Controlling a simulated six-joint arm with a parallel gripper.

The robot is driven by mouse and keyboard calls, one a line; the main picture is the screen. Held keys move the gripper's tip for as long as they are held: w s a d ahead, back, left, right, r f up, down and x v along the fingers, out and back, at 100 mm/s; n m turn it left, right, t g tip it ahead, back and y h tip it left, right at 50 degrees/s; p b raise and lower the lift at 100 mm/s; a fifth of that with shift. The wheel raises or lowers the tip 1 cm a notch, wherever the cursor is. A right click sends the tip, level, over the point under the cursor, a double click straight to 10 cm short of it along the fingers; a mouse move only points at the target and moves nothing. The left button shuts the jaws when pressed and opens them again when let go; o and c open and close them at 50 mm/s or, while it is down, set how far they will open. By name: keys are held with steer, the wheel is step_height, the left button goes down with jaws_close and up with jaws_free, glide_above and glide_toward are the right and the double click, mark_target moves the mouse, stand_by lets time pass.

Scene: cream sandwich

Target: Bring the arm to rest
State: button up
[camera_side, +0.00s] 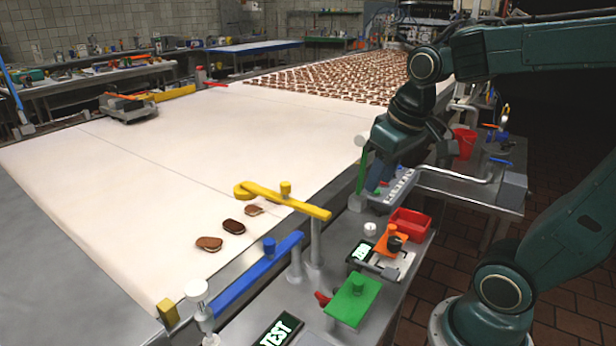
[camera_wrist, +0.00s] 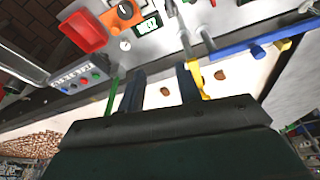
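My arm reaches in from the right in the side view, with my gripper (camera_side: 376,180) pointing down beside the belt's near edge, above the control box (camera_side: 392,190). In the wrist view my gripper (camera_wrist: 161,72) shows two dark fingers spread apart with nothing held between them. Three brown cream sandwiches lie apart in a row on the white belt: a front one (camera_side: 209,243), a darker middle one (camera_side: 233,227) and a back one (camera_side: 254,210) near the yellow bar. Two brown pieces show in the wrist view, one (camera_wrist: 165,91) seen between the fingers, another (camera_wrist: 221,75) to their right.
A green upright bar (camera_side: 362,170) stands close beside my gripper. A yellow bar (camera_side: 290,203) and a blue bar (camera_side: 258,274) reach over the belt edge. A red bin (camera_side: 409,224), an orange device (camera_side: 391,243) and a green block (camera_side: 353,300) crowd the side table. The belt's middle (camera_side: 200,150) is clear.

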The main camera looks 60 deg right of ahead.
steer(key=s+a+n+t, duration=0.2)
steer(key=s+a, duration=0.3)
steer(key=shift+s+r+y, duration=0.25)
steer(key=shift+s+y, duration=0.05)
steer(key=shift+y, duration=0.1)
stand_by(2.4)
